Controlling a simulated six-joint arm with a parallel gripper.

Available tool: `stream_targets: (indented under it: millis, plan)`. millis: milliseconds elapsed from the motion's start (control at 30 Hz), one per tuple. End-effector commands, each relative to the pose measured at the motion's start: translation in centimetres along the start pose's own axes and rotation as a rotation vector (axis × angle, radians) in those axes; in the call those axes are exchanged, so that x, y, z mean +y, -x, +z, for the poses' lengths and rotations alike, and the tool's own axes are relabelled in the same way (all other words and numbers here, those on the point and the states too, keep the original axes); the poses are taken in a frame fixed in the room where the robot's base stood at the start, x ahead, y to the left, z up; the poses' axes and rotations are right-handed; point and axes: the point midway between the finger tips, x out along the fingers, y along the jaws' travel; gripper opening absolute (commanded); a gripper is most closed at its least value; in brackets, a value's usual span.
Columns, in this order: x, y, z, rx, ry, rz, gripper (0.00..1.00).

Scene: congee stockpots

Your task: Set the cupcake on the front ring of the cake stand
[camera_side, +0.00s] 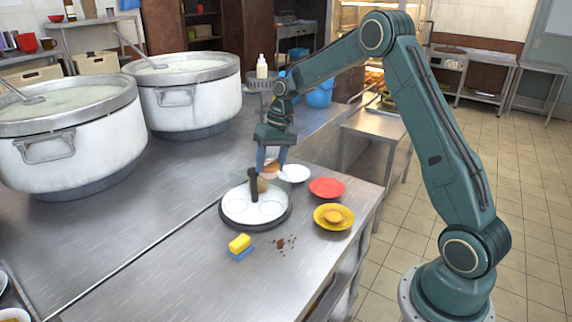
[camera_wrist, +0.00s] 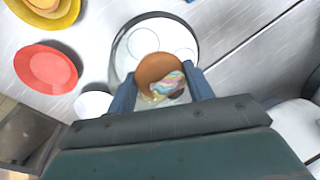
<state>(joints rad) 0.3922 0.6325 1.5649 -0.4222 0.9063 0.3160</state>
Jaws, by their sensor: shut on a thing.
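My gripper (camera_side: 270,165) is shut on the cupcake (camera_side: 271,171), holding it above the back part of the cake stand. In the wrist view the cupcake (camera_wrist: 153,66), brown with pastel swirled frosting, sits between the fingers of my gripper (camera_wrist: 162,92). The cake stand (camera_side: 238,216) has a white top with round ring marks, a dark rim and a black upright post. Its front rings look empty in the side view. A tan shape shows behind the post; I cannot tell what it is. In the wrist view the stand (camera_wrist: 124,56) is partly hidden by the cupcake.
A white saucer (camera_side: 295,174), a red plate (camera_side: 327,188) and a yellow plate (camera_side: 322,223) with a brown item stand right of the stand. A yellow-blue sponge (camera_side: 240,246) and brown crumbs (camera_side: 281,244) lie in front. Large stockpots (camera_side: 190,103) stand behind left.

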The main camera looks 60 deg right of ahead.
Motion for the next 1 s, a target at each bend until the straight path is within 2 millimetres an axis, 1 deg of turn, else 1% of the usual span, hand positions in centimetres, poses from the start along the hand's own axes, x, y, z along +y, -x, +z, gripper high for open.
stream_targets:
  millis: [1000]
  plan:
    - [1.8, -7.0, 0.0, -0.001, 0.001, -0.001, 0.29]
